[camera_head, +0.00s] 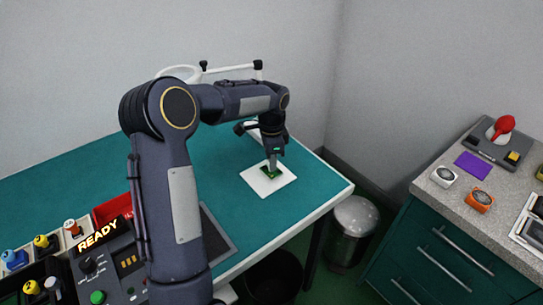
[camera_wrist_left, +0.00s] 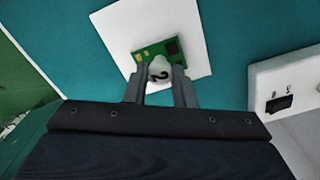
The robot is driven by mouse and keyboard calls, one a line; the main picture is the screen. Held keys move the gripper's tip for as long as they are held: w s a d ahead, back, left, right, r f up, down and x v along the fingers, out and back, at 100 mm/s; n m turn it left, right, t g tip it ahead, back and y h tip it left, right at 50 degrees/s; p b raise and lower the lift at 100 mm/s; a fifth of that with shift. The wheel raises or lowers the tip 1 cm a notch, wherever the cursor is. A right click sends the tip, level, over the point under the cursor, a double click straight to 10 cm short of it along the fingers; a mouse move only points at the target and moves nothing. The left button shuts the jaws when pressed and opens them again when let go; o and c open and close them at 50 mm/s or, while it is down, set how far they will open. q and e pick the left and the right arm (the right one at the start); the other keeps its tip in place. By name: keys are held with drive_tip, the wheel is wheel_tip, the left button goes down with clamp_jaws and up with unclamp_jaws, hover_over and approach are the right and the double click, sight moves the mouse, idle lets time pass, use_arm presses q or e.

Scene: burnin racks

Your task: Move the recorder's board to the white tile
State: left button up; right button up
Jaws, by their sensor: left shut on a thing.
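The white tile (camera_head: 287,180) lies on the teal bench top near its right end. A small green circuit board (camera_head: 265,174) is over the tile. My left gripper (camera_head: 271,163) points down at it and is shut on the board. In the left wrist view the fingers (camera_wrist_left: 160,88) close on a pale knob marked "2" (camera_wrist_left: 159,69) on the green board (camera_wrist_left: 143,52). The white tile (camera_wrist_left: 115,25) shows around the board there. I cannot tell whether the board touches the tile. My right gripper is not in view.
A white switch box (camera_wrist_left: 285,85) is near the tile. A metal trash can (camera_head: 355,222) and a green cabinet (camera_head: 440,250) stand right.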

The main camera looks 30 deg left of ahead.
use_arm(q)
drive_tip(key=shift+f, duration=0.3)
idle(0.5)
drive_tip(key=o, duration=1)
drive_tip(key=shift+o, duration=0.2)
drive_tip(key=shift+r, duration=0.1)
drive_tip(key=shift+r+p, duration=3)
drive_tip(key=shift+r, duration=0.45)
